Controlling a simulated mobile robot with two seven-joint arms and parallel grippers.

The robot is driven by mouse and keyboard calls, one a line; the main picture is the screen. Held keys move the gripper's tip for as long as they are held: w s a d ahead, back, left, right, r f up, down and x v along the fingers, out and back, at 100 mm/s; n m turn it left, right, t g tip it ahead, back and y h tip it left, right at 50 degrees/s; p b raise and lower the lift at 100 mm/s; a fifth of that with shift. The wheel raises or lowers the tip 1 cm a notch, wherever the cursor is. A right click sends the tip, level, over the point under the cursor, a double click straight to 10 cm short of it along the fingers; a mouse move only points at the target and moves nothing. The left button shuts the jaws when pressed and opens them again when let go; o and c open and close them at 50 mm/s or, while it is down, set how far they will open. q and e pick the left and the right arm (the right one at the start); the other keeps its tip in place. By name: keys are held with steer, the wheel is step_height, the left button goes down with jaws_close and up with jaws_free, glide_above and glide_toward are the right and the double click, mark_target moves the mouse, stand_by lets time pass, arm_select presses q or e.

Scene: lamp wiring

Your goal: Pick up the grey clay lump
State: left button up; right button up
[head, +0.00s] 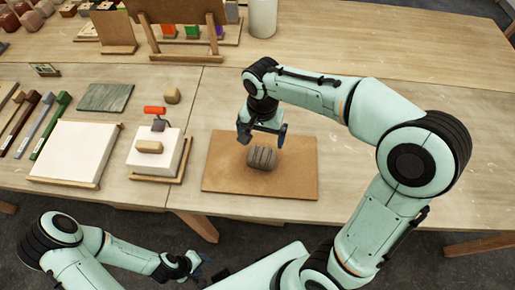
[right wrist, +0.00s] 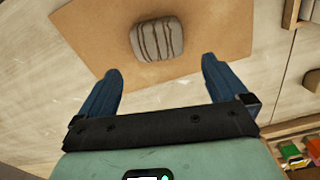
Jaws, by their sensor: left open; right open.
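The grey clay lump (head: 262,157) is a small rounded block with dark stripes. It lies on a brown board (head: 225,180) on the table. My right gripper (head: 262,139) is open and empty, above the board and close to the lump. In the right wrist view the lump (right wrist: 157,39) lies ahead of the open blue fingers (right wrist: 160,82), apart from them, over the brown board (right wrist: 90,30). My left gripper (head: 195,268) is low in front of the table's near edge, away from the lump, open with nothing seen in it.
The table right of the board is clear.

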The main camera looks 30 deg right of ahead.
mark_target(262, 153)
steer(key=f, duration=0.6)
steer(key=shift+s, duration=0.35)
steer(key=shift+w+f, duration=0.1)
steer(key=shift+f, duration=2.65)
steer(key=c, duration=1)
steer(key=shift+r, duration=0.1)
steer(key=shift+c, duration=0.5)
steer(key=shift+r, duration=0.1)
